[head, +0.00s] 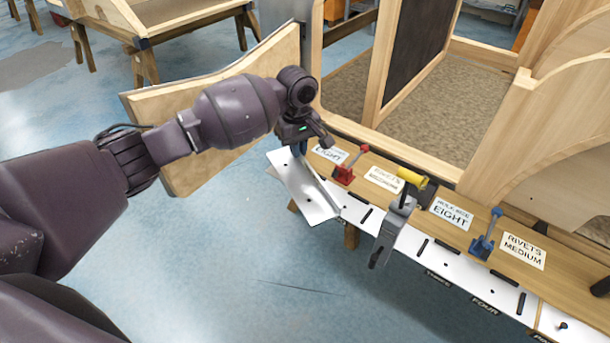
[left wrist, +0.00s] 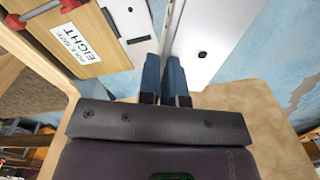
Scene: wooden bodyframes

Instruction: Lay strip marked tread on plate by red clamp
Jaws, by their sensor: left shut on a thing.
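My left gripper (head: 303,148) is at the left end of the bench, shut on a white angled strip (head: 303,190). The strip hangs tilted over the bench's front edge, and no marking on it is readable. In the left wrist view the blue-grey fingertips (left wrist: 165,78) pinch the strip's upright edge, and its wide white face (left wrist: 212,40) has a dark hole. The red clamp (head: 346,168) stands on the bench just right of the gripper. A white slotted plate (head: 354,211) runs along the front edge there, partly hidden by the strip. My right gripper is not in view.
A yellow-handled grey tool (head: 391,228) juts over the bench front right of the red clamp. A blue clamp (head: 486,236) stands farther right. Label cards, one a rivets card (head: 524,252), lie along the wooden top. Wooden frames rise behind; the floor in front is clear.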

